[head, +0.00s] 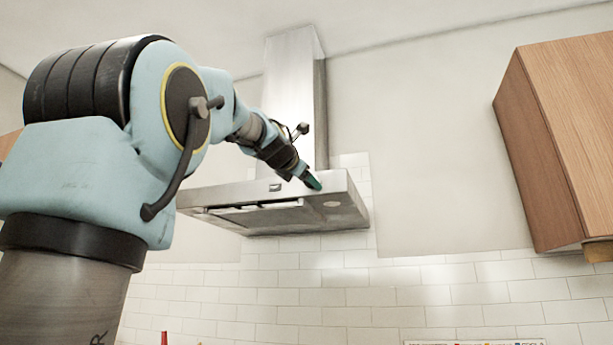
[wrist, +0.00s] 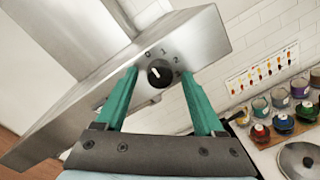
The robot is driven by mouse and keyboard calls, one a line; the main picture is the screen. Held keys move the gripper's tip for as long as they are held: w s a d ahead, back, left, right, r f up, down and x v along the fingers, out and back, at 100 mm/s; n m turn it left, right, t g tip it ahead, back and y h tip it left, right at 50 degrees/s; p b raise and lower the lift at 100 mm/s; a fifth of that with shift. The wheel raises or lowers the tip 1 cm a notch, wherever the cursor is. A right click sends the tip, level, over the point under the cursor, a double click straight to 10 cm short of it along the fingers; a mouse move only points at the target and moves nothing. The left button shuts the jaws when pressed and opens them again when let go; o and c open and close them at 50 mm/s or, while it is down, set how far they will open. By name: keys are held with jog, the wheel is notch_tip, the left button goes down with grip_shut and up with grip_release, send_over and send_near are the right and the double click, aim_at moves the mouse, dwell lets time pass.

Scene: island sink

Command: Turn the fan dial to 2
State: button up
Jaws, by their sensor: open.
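The fan dial (wrist: 160,73) is a round black knob with a white mark, on the front face of the steel range hood (head: 270,192). In the wrist view the printed numbers 0, 1 and 2 run around its upper edge. The white mark is small, and I cannot tell exactly which number it points to. My gripper (wrist: 159,75) is open, with one green finger on each side of the dial and visible gaps between. In the head view my gripper (head: 314,182) is at the right part of the hood's front, and it hides the dial.
A wooden wall cabinet (head: 565,140) hangs at the right, well apart from the hood. In the wrist view, several jars (wrist: 282,121) and a lidded pan (wrist: 300,158) stand on the counter below.

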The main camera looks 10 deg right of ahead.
grip_shut()
dwell(0.6)
